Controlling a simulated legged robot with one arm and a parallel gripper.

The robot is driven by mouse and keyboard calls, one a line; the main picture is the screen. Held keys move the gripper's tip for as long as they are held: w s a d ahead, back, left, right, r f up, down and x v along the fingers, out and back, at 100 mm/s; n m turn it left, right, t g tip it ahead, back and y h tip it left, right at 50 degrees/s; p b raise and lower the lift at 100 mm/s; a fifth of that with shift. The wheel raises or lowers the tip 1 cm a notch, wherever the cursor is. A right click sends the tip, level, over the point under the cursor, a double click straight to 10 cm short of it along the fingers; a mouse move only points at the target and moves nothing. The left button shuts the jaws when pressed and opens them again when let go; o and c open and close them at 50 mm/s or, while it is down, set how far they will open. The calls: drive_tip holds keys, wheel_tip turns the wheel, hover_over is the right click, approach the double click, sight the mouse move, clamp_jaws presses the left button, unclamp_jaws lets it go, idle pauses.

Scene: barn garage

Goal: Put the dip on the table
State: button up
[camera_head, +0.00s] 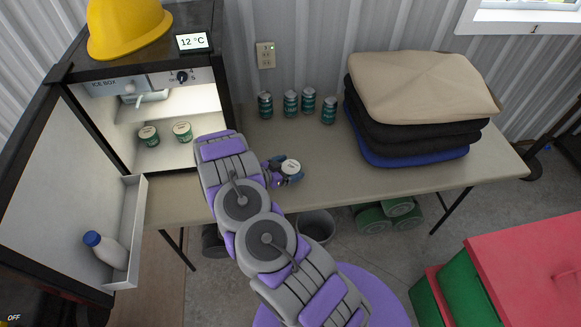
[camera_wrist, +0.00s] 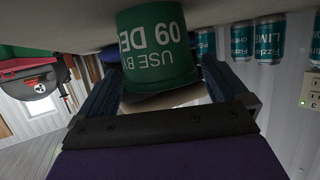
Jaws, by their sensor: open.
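A dip tub (camera_head: 291,166) with a pale lid sits at the near edge of the table (camera_head: 345,179), among my gripper's fingers. In the wrist view, which is upside down, the green dip tub (camera_wrist: 157,45) with a "USE BY" print appears upright, its base against the tabletop. My gripper (camera_head: 281,174) is open, one finger on each side of the tub. The fingers also show in the wrist view (camera_wrist: 162,75). Whether either finger touches the tub is hard to tell. Two similar tubs, one left (camera_head: 148,136) and one right (camera_head: 182,132), stand in the open ice box.
Several teal cans (camera_head: 290,104) stand at the back of the table. A stack of folded cloths (camera_head: 418,100) fills its right half. The ice box door (camera_head: 70,190) hangs open at left, with a bottle (camera_head: 105,248) in its shelf. The table's middle is clear.

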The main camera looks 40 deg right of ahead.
drive_tip(key=p+v, duration=0.2)
drive_tip(key=v, duration=0.9)
drive_tip(key=w+a+r+n+t+y, duration=0.2)
drive_tip(key=w+a+r+t+y, duration=0.15)
drive_tip(key=w+a, duration=0.35)
drive_tip(key=w+a+r+n+t+y, duration=0.2)
drive_tip(key=w+a+r+t+y, duration=0.15)
drive_tip(key=w+a, duration=0.4)
drive_tip(key=s+a+r+n+t+y, duration=0.15)
drive_tip(key=a+r+n+y, duration=0.6)
drive_tip(key=a+r, duration=0.8)
drive_tip(key=s+a+r+n+g+y, duration=0.15)
drive_tip(key=s+r, duration=0.25)
drive_tip(key=s, duration=0.5)
drive_tip(key=s+a+r+n+g+y, duration=0.1)
drive_tip(key=s+r+n+g+y, duration=0.3)
drive_tip(key=s, duration=0.6)
drive_tip(key=s+d+g+h, duration=0.1)
drive_tip(key=s+d, duration=0.3)
drive_tip(key=s, duration=0.5)
drive_tip(key=s+d+r+g+h, duration=0.1)
drive_tip(key=s+d+g+h, duration=0.1)
drive_tip(key=s, duration=0.7)
drive_tip(key=s+d+r+n+g+h, duration=0.1)
drive_tip(key=s+d+h, duration=0.2)
drive_tip(key=s+d, duration=0.3)
drive_tip(key=s, duration=0.3)
drive_tip(key=shift+s+d+r+g, duration=0.25)
drive_tip(key=shift+s+d+g, duration=0.05)
drive_tip(key=shift+d, duration=0.05)
